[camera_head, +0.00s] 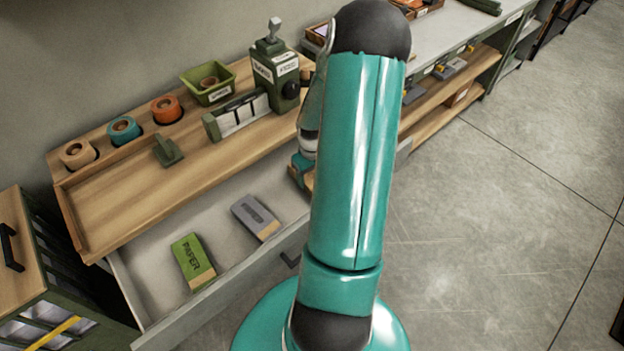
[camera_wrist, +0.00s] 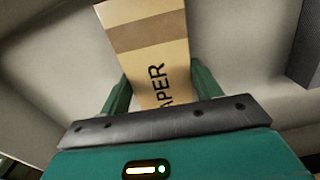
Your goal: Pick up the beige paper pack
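The beige paper pack (camera_wrist: 150,45) stretches up from between my gripper's green fingers in the wrist view. It has a brown band and the dark letters "APER" in view; its lower end is hidden behind my gripper body. My gripper (camera_wrist: 158,85) has one finger close along each side of the pack. I cannot tell whether the fingers press on it. In the head view, my arm hides most of my gripper (camera_head: 302,165), which is over the right part of the open drawer. A small brown patch there may be the pack.
The open drawer (camera_head: 145,283) also holds a green paper pack (camera_head: 192,260) and a grey pack (camera_head: 255,217). The grey pack shows at the right of the wrist view (camera_wrist: 305,45). Tape rolls, a green bin (camera_head: 210,87) and a green device (camera_head: 277,75) stand on the worktop above.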

